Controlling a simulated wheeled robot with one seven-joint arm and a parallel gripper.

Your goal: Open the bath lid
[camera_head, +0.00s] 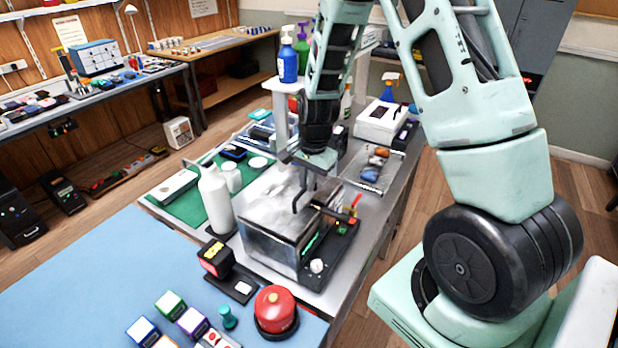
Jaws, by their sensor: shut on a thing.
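The bath (268,243) is a shiny metal box on the steel bench, with a dark control strip along its right side. Its lid (268,205) is a flat metallic top. My gripper (303,198) reaches down from above at the lid's right part, its dark fingers shut on the lid's handle. The handle is small and mostly hidden by the fingers. I cannot tell from this view whether the lid is raised at all.
A white bottle (215,198) stands close left of the bath. A red dome button (275,310) and a black-and-red device (217,260) stand in front. A tray of parts (372,170) lies behind right. A blue pump bottle (288,60) stands on a raised shelf behind my gripper.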

